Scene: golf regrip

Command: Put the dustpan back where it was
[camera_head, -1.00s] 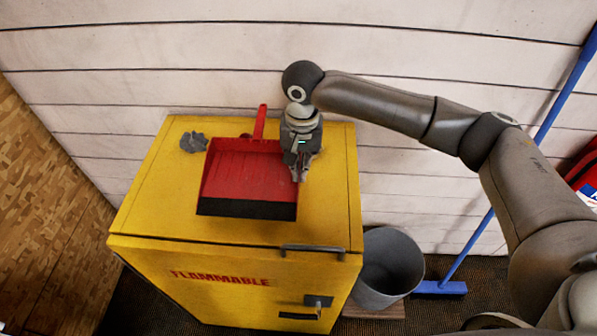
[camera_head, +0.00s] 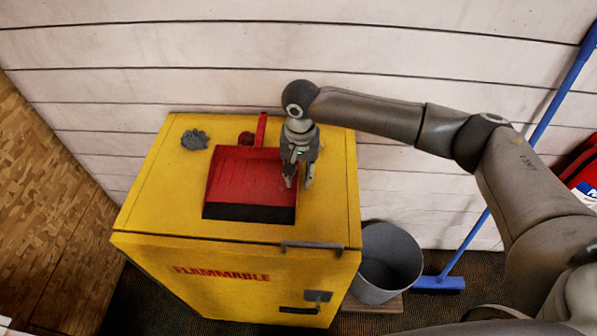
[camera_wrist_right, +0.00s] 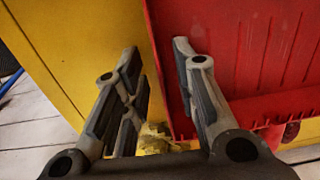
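The red dustpan (camera_head: 235,180) with a black front lip lies on top of the yellow cabinet (camera_head: 334,200), its handle (camera_head: 262,128) pointing to the wall. My right gripper (camera_head: 299,184) is at the dustpan's right edge, fingers pointing down. In the right wrist view the gripper (camera_wrist_right: 155,65) is open, with one finger over the yellow top and the other over the red pan (camera_wrist_right: 240,60). The pan's side edge runs between the fingers. I cannot tell whether either finger touches it. My left gripper is not in view.
A crumpled grey cloth or glove (camera_head: 194,139) lies left of the dustpan. A small dark red round object (camera_head: 246,138) sits by the handle. A grey bucket (camera_head: 390,262) and a blue broom (camera_head: 468,240) stand right of the cabinet. The plank wall (camera_head: 200,60) is close behind.

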